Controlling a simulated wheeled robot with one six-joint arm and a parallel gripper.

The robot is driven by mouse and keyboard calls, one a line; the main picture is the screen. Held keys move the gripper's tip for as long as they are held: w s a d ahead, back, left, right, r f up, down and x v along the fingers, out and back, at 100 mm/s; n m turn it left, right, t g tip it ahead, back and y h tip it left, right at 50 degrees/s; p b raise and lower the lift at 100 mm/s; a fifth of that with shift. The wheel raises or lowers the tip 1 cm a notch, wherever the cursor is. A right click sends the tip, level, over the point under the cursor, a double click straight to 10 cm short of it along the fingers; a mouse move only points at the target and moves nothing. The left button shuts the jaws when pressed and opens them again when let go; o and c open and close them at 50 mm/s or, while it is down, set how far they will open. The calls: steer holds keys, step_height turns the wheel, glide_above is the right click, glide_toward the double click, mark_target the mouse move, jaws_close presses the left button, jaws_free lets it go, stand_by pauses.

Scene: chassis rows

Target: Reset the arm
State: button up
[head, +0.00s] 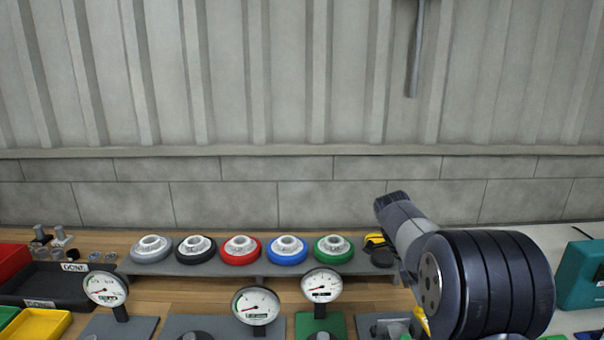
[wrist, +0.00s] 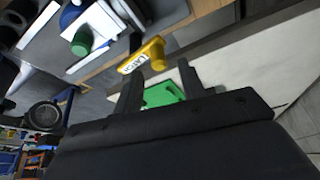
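My arm (head: 490,285) stands at the right of the head view, its dark ribbed joint close to the camera and a grey link reaching up and left. My gripper is hidden in that view. In the wrist view my gripper (wrist: 157,80) shows two dark fingers spread apart, with nothing held between them. A yellow lever tagged LATCH (wrist: 143,56) lies just beyond the fingertips, apart from them as far as I can tell. A green surface (wrist: 162,93) shows behind the gap between the fingers.
A rack (head: 205,268) holds several coloured ring-shaped wheels along the bench. Dial gauges (head: 255,306) stand in front. Black, red and yellow bins (head: 40,325) sit at left, a teal case (head: 583,272) at right.

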steer(key=x, duration=0.3)
steer(key=shift+d+f, duration=0.15)
steer(key=shift+f, duration=0.15)
steer(key=shift+r, duration=0.15)
